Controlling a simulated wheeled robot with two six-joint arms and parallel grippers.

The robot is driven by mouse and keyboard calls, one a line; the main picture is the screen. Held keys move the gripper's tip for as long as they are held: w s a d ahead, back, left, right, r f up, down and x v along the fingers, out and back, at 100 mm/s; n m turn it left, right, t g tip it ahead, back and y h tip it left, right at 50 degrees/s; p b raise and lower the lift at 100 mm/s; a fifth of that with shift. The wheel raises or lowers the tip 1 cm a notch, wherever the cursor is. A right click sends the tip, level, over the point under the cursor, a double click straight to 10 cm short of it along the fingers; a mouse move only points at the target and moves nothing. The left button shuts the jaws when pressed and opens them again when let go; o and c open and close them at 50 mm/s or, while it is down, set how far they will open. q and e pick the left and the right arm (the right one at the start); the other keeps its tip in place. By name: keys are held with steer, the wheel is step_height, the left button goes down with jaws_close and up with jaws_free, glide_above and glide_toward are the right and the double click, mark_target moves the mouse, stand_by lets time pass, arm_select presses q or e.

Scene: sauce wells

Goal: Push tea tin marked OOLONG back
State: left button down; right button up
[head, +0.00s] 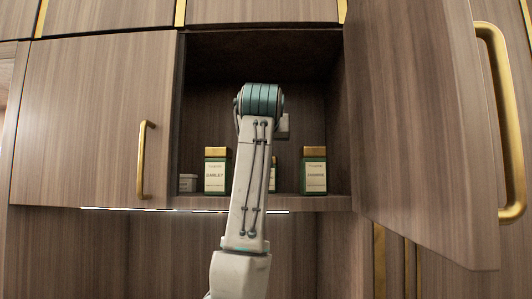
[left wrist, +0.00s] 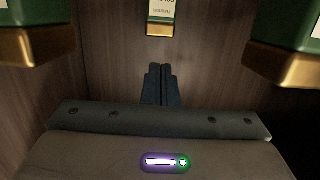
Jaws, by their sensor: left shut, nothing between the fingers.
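Three green tea tins with gold lids stand in the open cabinet. The left tin (head: 216,172) has a label that seems to read BARLEY, and the right tin (head: 314,172) one that seems to read JASMINE. A middle tin (head: 272,175) is mostly hidden behind my arm; it also shows in the left wrist view (left wrist: 161,14), upside down and further back than the side tins, its label too small to read surely. No OOLONG label is legible. My left gripper (left wrist: 160,69) is shut and empty, apart in the picture from the middle tin; my arm hides it in the head view.
The right cabinet door (head: 425,110) is swung open, with a gold handle (head: 502,120). The left door (head: 95,125) is closed. Side tins flank the gripper in the left wrist view.

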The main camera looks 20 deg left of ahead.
arm_select(q)
steer(key=r+p+x, duration=0.1)
steer(key=p+x, duration=0.2)
steer(key=x, duration=0.2)
steer(key=r+p+x, duration=0.1)
steer(key=p+x, duration=0.2)
steer(key=x, duration=0.3)
steer(key=r+p+x, duration=0.1)
steer(key=p+x, duration=0.2)
steer(key=x, duration=0.2)
steer(key=shift+w+a, duration=0.2)
steer(key=shift+w, duration=0.25)
steer(key=shift+s+d+f, duration=0.1)
steer(key=shift+s+f, duration=0.05)
steer(key=shift+f, duration=0.3)
steer(key=shift+s+d+f, duration=0.1)
steer(key=shift+s+f, duration=0.05)
steer(key=shift+f, duration=0.3)
arm_select(e)
step_height(320, 180, up, 9)
steer(key=shift+s+a, duration=0.2)
steer(key=shift+s, duration=0.1)
